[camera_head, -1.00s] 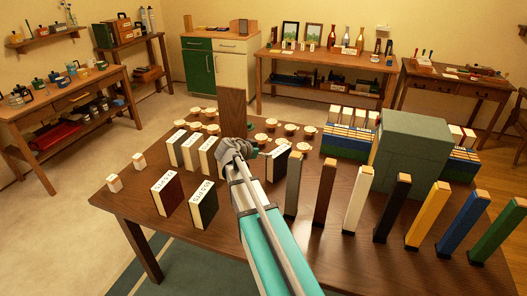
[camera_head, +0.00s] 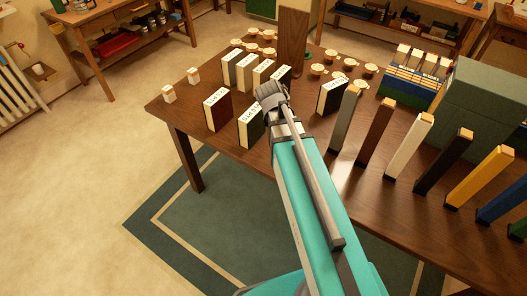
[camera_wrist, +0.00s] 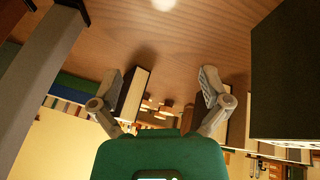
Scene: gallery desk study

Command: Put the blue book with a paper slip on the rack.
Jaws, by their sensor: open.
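My gripper (camera_wrist: 158,100) is open in the wrist view, with a finger on each side. A dark book with pale page edges (camera_wrist: 134,95) stands beside the left finger; I cannot tell if they touch. In the head view my gripper (camera_head: 271,95) is over the table among upright books, its fingertips unclear. A maroon book (camera_head: 217,109) and a dark green book (camera_head: 250,130) stand left of it, and a black book (camera_head: 330,96) stands to its right. Blue items with white tops (camera_head: 402,86) stand in a row at the right. I cannot make out which is the task's blue book, or the rack.
Tall coloured blocks, including a grey one (camera_head: 344,118) and a white one (camera_head: 409,145), line the table's right side. A large green-grey box (camera_head: 480,100) stands behind them. Several small round cups (camera_head: 318,70) and a tall wooden panel (camera_head: 293,40) are at the back.

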